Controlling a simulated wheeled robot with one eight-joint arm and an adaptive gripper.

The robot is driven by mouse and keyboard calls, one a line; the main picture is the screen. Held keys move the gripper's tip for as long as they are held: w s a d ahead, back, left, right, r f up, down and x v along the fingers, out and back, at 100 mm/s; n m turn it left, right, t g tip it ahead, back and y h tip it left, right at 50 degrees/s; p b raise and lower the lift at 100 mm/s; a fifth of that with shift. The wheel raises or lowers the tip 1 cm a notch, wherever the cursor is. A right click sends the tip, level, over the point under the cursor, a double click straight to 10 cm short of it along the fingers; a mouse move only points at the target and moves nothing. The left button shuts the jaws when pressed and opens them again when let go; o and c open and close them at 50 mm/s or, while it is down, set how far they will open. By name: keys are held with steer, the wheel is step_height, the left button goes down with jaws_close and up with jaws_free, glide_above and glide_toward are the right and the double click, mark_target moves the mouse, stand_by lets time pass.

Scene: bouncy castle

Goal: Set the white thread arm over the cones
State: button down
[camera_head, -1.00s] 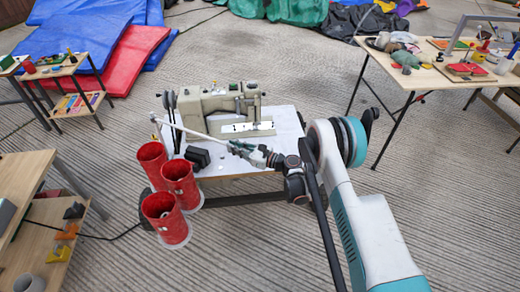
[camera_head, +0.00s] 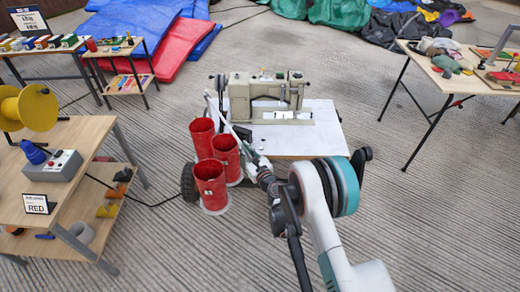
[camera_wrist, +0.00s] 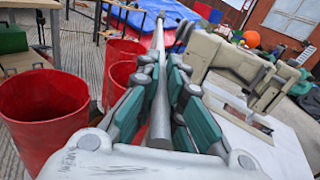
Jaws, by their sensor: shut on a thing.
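The white thread arm (camera_head: 213,104) is a long thin rod at the left of the sewing machine. My gripper (camera_head: 250,155) is shut on it, and in the wrist view the rod (camera_wrist: 159,45) runs forward between the green-padded fingers (camera_wrist: 162,78). Three red, open-topped cones stand close together left of the machine: a back one (camera_head: 202,142), a right one (camera_head: 227,154) and a front one (camera_head: 211,187). In the wrist view a near cone (camera_wrist: 45,112) and others lie left of the rod. The rod passes beside the cones on the machine side; its height above them is unclear.
The beige sewing machine (camera_head: 268,92) stands on a white-topped table (camera_head: 315,140) right of the rod. A wooden table (camera_head: 85,140) with a yellow spool (camera_head: 30,107) and a control box (camera_head: 52,166) stands at the left.

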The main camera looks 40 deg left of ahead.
steer(key=shift+s+a, duration=0.1)
steer(key=shift+s, duration=0.15)
steer(key=shift+s+f, duration=0.1)
steer(key=c, duration=1.7)
jaws_free()
steer(key=shift+s+a, duration=0.1)
steer(key=shift+o, duration=0.3)
steer(key=shift+s, duration=0.1)
step_height(320, 180, up, 10)
